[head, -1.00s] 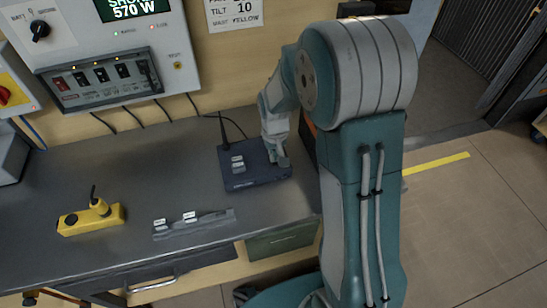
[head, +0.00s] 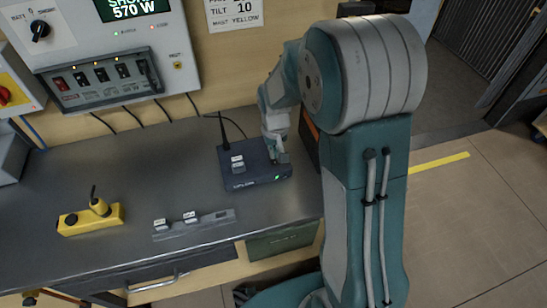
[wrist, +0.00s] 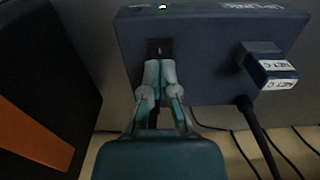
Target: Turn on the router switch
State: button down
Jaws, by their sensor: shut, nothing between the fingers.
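The router (head: 250,181) is a dark blue box with an antenna, lying on the grey bench. A small green light glows on its front edge, and it also shows in the wrist view. My gripper (head: 281,157) is shut and empty, over the right rear part of the router. In the wrist view its fingertips (wrist: 161,64) are at the switch's near edge; I cannot tell whether they touch it.
A dark box with an orange stripe (wrist: 35,130) stands close beside my gripper.

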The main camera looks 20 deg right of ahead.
jog(key=shift+r, duration=2.4)
notch_tip(320, 180, up, 7)
jog(key=t, duration=0.2)
send_over(275, 162)
jog(key=s, duration=0.4)
jog(key=s+r+t, duration=0.1)
jog(key=s+r, duration=0.3)
jog(key=s, duration=0.4)
jog(key=s+r+t, duration=0.2)
jog(key=s+r, duration=0.3)
jog(key=s, duration=0.3)
jog(key=shift+s+t, duration=0.3)
jog(key=shift+s, duration=0.1)
jog(key=shift+r, duration=0.1)
